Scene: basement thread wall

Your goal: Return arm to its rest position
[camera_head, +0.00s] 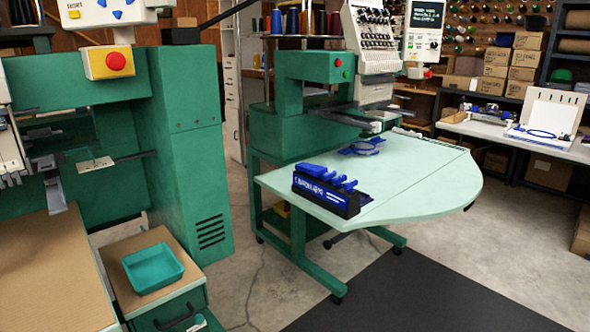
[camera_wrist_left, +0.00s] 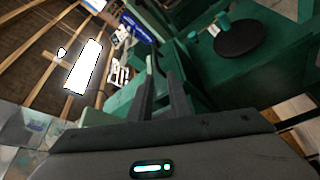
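My left gripper (camera_wrist_left: 161,62) shows in the left wrist view as two dark fingers pointing up the picture. A gap shows between the fingers, with green surfaces behind it and nothing held. A green machine part with a dark round disc (camera_wrist_left: 241,38) is to the right of the fingers, apart from them. Neither arm nor gripper shows in the head view. My right gripper is in no view.
A green embroidery machine (camera_head: 318,70) stands behind a pale green table (camera_head: 420,185) bearing a black rack with blue handles (camera_head: 325,190). A green machine (camera_head: 190,140) and a teal tray (camera_head: 153,268) are at left. Grey floor is open between them.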

